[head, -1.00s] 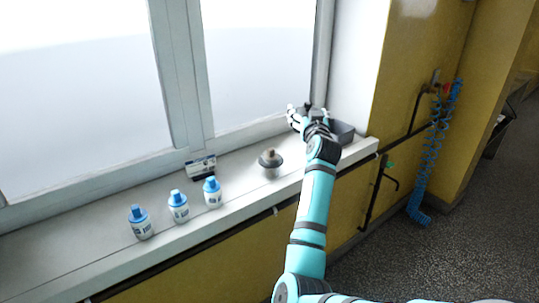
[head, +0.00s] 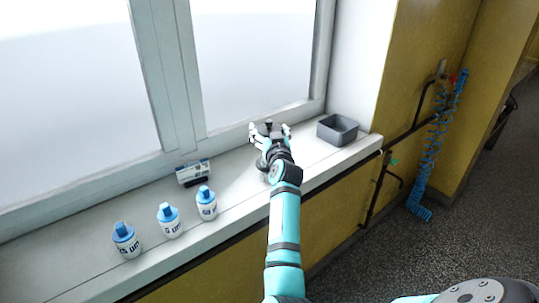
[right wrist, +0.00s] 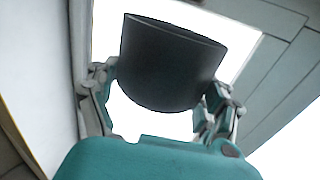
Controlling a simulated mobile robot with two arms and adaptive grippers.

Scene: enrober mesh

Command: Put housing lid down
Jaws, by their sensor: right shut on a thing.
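My right gripper (head: 270,134) is over the window sill (head: 235,170), its fingers spread around a dark round piece (head: 268,128), which looks like the housing lid. In the right wrist view the dark grey, cup-like lid (right wrist: 170,68) sits between the two fingers of my right gripper (right wrist: 160,100), which are shut on its sides. Whether the lid touches anything below cannot be told. A grey round part with a brown knob on the sill is now mostly hidden behind my right wrist. My left gripper is not in view.
A grey open bin (head: 338,129) stands at the sill's right end. The window (head: 250,60) is close behind. A blue coiled hose (head: 432,150) hangs at right.

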